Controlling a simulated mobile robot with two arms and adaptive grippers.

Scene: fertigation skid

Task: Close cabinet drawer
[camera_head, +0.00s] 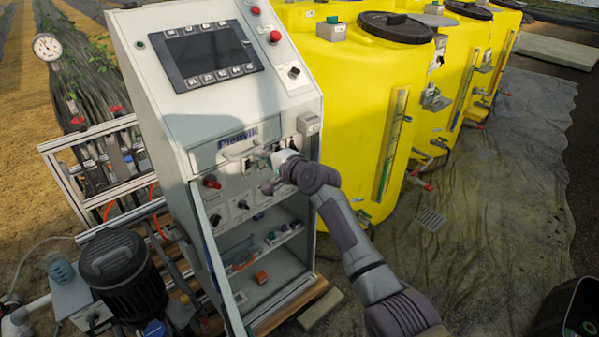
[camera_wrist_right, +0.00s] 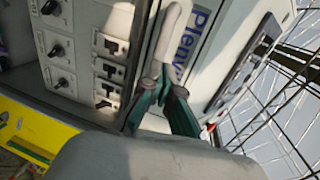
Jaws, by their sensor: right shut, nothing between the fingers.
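The grey-white control cabinet (camera_head: 180,125) stands left of centre in the head view. The drawer front has a blue "Plenvik" label (camera_head: 238,135) and a pale bar handle (camera_head: 240,152). How far the drawer stands out is hard to tell. My right gripper (camera_head: 268,157) is at the front, just right of the handle. In the right wrist view the dark green fingers (camera_wrist_right: 163,92) are shut and empty at the lower end of the pale handle (camera_wrist_right: 172,40); whether they touch it is unclear. My left gripper is out of view.
The cabinet's lower compartment (camera_head: 265,270) is open, with small parts on its shelves and a narrow door (camera_head: 218,265) swung out left. Yellow tanks (camera_head: 365,110) stand close on the right. A black motor pump (camera_head: 122,270) is at lower left.

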